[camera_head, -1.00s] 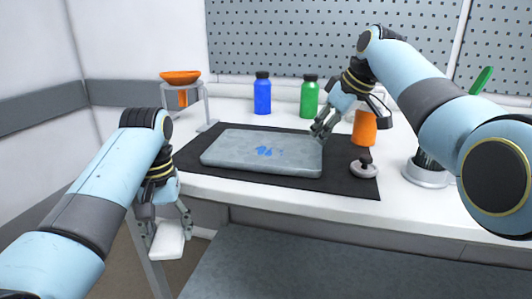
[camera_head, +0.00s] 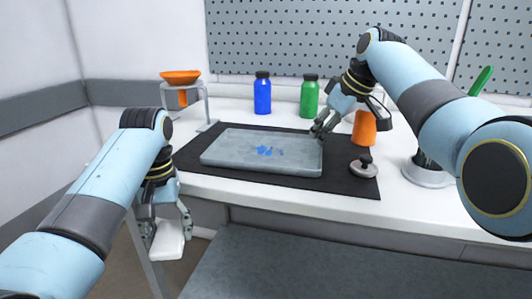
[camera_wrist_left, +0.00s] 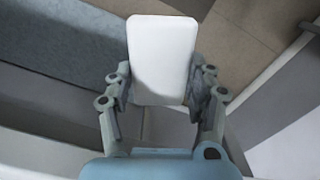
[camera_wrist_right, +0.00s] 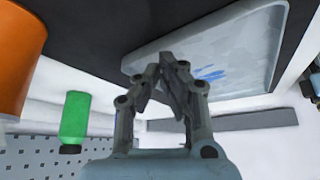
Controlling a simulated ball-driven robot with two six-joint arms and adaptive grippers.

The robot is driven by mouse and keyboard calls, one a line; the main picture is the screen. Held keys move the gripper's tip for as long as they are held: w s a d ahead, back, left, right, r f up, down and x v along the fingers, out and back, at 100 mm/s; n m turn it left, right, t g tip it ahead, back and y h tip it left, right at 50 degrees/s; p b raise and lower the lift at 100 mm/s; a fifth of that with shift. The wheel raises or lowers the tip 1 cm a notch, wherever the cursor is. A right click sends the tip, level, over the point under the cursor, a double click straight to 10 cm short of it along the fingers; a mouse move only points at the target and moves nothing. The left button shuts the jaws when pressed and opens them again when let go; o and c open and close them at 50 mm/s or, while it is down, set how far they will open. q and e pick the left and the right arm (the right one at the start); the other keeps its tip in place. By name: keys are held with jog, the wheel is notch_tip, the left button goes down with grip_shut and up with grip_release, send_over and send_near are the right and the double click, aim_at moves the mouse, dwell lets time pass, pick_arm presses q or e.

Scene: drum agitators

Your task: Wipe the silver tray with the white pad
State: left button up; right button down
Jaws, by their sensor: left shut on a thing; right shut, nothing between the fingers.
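The silver tray (camera_head: 230,161) lies on a black mat (camera_head: 345,187) on the white table, with blue smears (camera_head: 268,151) near its middle. My left gripper (camera_head: 168,229) is shut on the white pad (camera_head: 168,246) and holds it in front of the table's front edge, low and to the left of the tray. The pad also fills the middle of the left wrist view (camera_wrist_left: 161,60). My right gripper (camera_head: 318,131) is shut and empty at the tray's far right corner; whether it touches the tray I cannot tell. The tray and smears also show in the right wrist view (camera_wrist_right: 235,50).
A blue bottle (camera_head: 262,95) and a green bottle (camera_head: 309,98) stand behind the tray. An orange bottle (camera_head: 364,128) is beside my right gripper. A grey knobbed disc (camera_head: 363,168) sits on the mat's right side.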

pick_arm(q)
jog(key=shift+f, duration=0.1)
pick_arm(e)
jog(key=shift+f, duration=0.2)
jog(key=shift+r, duration=0.1)
